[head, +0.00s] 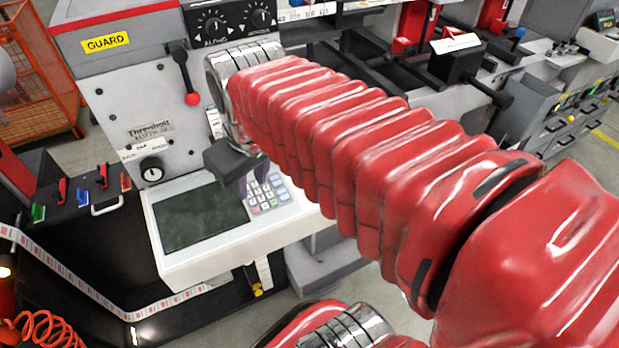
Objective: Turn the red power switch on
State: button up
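I see no part clearly marked as the red power switch; it may be hidden behind my arm. A black lever (185,72) with a red tip stands on the grey machine front, left of my arm. My arm in its red sleeve reaches from the lower right to the machine. My gripper (240,178) points down in front of the machine face, over the top edge of the control panel (165,262), near its keypad (266,193). Its fingers are dark and partly hidden, so I cannot tell whether they are open or shut.
A dark screen (200,218) sits left of the keypad. A black rotary knob (152,169) is on the machine face above it. Small red, green and blue-handled tools (63,190) stand at the left. A label web (75,280) runs below. Two dials (212,22) are above.

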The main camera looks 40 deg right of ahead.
jog(key=w+d+n+g, duration=0.1)
jog(key=d+g, duration=0.2)
jog(key=d, duration=1.2)
jog(key=shift+w+d+r+g, duration=0.2)
jog(key=shift+w+d+g, duration=0.05)
jog(key=shift+d+g, duration=0.05)
jog(key=f, duration=1.3)
jog(key=shift+w+d+f, duration=0.1)
jog(key=shift+d+f, duration=0.3)
jog(key=shift+c, duration=0.7)
grip_shut()
jog(key=shift+a, duration=0.1)
